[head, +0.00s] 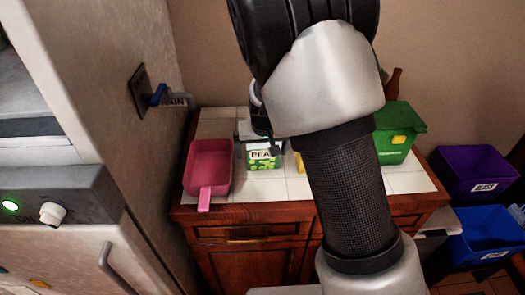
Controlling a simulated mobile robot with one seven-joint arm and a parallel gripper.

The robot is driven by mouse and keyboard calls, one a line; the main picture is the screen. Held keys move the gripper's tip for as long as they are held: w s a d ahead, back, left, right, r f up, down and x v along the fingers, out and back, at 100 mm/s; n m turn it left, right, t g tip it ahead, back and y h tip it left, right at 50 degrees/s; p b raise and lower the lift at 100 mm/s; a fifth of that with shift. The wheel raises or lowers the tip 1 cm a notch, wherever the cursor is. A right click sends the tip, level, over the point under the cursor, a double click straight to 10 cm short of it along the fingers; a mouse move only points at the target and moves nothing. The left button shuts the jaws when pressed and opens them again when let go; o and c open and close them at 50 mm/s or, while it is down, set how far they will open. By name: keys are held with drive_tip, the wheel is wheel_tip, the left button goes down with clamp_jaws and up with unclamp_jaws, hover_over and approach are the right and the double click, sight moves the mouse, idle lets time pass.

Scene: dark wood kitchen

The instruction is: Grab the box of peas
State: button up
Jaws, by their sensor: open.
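The box of peas (264,162) is a small green and white carton with a partly visible "PEA" label. It stands on the white tiled counter top, just right of a pink pan-like container. My gripper (259,142) is open at the top of the box, pointing down over it. My arm hides part of the gripper and the area right of the box. I cannot tell whether the fingers touch the box.
The pink container (208,168) has its handle toward the counter's front edge. A green box (397,135) and a brown bottle (394,84) stand at the right. Purple (474,172) and blue (487,233) bins sit beyond the counter. A tall cabinet wall borders the left.

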drive_tip(key=shift+x, duration=0.8)
drive_tip(key=shift+d+r, duration=0.1)
drive_tip(key=shift+r, duration=0.05)
drive_tip(key=c, duration=1.5)
